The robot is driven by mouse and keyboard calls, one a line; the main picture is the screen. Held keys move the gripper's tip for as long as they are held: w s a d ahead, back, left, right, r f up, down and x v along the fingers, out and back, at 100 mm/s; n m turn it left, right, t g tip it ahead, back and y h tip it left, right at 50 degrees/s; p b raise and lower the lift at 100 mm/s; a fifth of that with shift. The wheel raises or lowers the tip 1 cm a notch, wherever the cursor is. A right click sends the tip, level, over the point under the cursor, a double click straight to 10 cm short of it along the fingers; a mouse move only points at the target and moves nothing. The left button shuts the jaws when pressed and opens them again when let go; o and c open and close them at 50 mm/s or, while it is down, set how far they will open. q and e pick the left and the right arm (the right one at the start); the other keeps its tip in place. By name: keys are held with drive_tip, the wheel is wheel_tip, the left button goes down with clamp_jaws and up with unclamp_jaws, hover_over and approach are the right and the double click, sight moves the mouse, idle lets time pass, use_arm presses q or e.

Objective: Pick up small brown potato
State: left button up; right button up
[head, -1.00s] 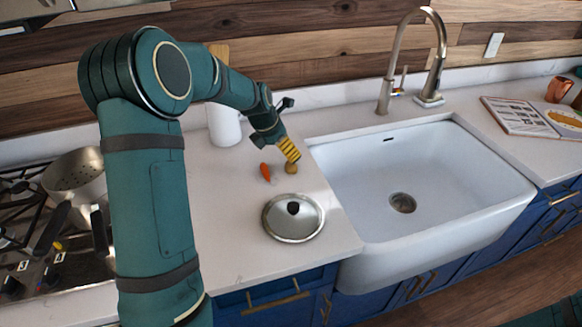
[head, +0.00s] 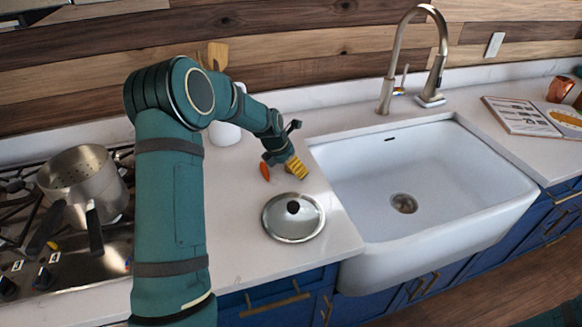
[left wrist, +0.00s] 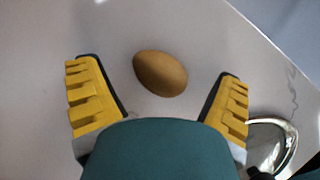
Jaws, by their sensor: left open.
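The small brown potato (left wrist: 160,74) lies on the white countertop in the left wrist view, ahead of and between the two yellow-padded fingers. My left gripper (left wrist: 158,98) is open, with a gap between the potato and each finger. In the head view my left gripper (head: 296,170) is low over the counter, beside the sink, and hides the potato. My right gripper is not in view.
The sink (head: 405,165) is to the right. A pot (head: 78,180) sits on the stove at left.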

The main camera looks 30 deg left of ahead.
use_arm(q)
drive_tip(key=c, duration=1.4)
drive_tip(key=shift+o, duration=0.2)
drive_tip(key=shift+s, duration=0.1)
